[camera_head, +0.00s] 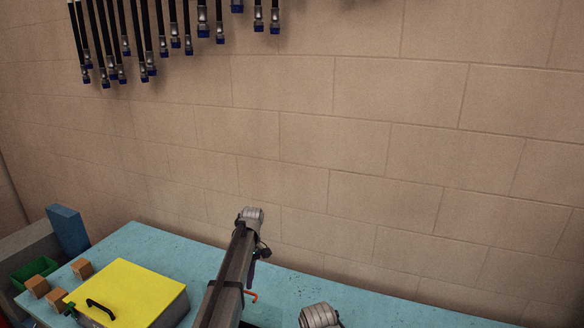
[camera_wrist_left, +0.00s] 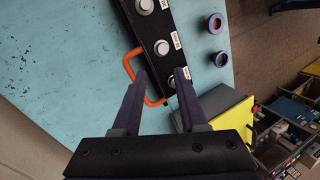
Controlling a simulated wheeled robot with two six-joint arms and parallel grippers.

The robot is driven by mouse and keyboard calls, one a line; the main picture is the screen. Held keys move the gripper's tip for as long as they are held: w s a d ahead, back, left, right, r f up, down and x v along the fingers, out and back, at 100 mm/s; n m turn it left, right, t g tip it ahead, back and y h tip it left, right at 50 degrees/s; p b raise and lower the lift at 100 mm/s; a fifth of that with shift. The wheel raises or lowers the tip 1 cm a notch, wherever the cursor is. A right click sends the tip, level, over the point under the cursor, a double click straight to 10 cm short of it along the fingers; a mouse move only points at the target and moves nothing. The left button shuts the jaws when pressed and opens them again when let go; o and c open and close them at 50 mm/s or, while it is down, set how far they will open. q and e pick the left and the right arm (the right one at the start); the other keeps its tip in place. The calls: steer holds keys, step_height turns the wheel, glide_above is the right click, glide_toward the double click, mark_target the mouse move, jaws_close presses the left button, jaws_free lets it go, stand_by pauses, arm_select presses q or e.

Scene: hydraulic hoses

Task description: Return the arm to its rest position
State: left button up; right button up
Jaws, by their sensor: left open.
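My left gripper (camera_wrist_left: 162,75) shows in the left wrist view with its two dark purple fingers apart and nothing gripped. Below it lie a black panel (camera_wrist_left: 150,22) with silver round fittings and white labels, and an orange handle (camera_wrist_left: 128,66). The handle overlaps the left finger in the picture, but the gap in depth is hard to judge. In the head view my arm crosses the lower middle, over the table, and its gripper is not clearly visible there. A bit of the orange handle (camera_head: 252,295) shows beside the arm. My right gripper is not seen.
Two round blue-rimmed parts (camera_wrist_left: 220,58) lie beside the panel. Hoses (camera_head: 146,40) hang on the block wall. The table's right part looks mostly clear.

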arm_select(q)
steer(key=s+f+m+t+h, duration=0.1)
steer(key=s+m+t, duration=0.7)
steer(key=s, duration=1.8)
steer(key=s+d+f+m+g+b, duration=0.1)
steer(key=d+f+m+b, duration=0.1)
steer(key=d+f+b, duration=0.1)
steer(key=s+d+f+m+g+b, duration=0.1)
steer(key=d+f+m+g+b, duration=0.1)
steer(key=d+f+b, duration=0.2)
steer(key=s+d+f+m+g+b, duration=0.1)
steer(key=s+d+f+m+b, duration=0.1)
steer(key=d+f+b, duration=0.2)
steer(key=shift+d+f+m+y+b, duration=0.3)
steer(key=shift+f+y+b, duration=0.1)
steer(key=shift+f+b, duration=0.25)
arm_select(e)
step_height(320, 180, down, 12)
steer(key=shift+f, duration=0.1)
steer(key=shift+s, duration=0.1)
